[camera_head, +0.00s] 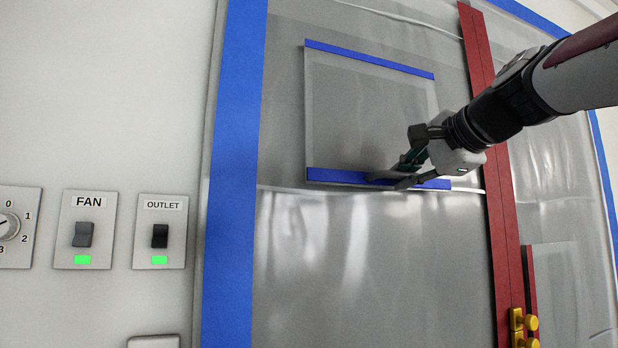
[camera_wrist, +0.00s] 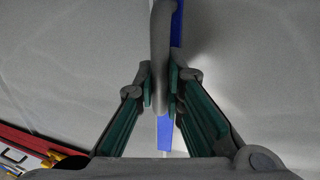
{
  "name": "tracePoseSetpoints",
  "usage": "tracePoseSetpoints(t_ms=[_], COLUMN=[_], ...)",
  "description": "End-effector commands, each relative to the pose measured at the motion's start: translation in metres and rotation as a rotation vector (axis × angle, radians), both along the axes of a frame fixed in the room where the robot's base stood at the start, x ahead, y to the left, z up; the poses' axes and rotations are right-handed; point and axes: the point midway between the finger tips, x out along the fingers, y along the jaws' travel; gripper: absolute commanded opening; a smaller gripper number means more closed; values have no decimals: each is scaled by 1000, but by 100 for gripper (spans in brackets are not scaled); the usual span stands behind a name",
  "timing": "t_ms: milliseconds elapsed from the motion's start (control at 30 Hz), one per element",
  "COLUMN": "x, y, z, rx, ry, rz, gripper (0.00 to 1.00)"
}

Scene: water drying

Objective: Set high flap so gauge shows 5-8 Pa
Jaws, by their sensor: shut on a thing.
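The high flap (camera_head: 365,115) is a translucent grey panel on the plastic sheet in the head view. It has a blue strip (camera_head: 370,60) along its top and a blue bottom strip (camera_head: 335,177). How far the flap stands off the sheet is hard to tell. No readable gauge shows.
A rotary knob (camera_head: 8,226), FAN switch (camera_head: 83,234) and OUTLET switch (camera_head: 160,236), the switches with green lights, are on the left wall. A red strip (camera_head: 500,230) runs down the sheet, with yellow clips (camera_head: 524,325) low right. Blue tape (camera_head: 233,180) borders the sheet.

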Motion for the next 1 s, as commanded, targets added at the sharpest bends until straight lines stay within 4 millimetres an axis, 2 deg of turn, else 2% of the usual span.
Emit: tracePoseSetpoints(t_ms=[267, 400, 500, 900, 933, 1000], x=[-31, -60, -70, -74, -74, -74], y=[-8, -18, -22, -24, -24, -24], z=[12, 23, 28, 28, 28, 28], rx=[-22, -23, -22, -22, -22, -23], ry=[68, 70, 70, 71, 71, 71], rz=[0, 0, -1, 0, 0, 1], gripper=[0, 0, 0, 0, 12, 28])
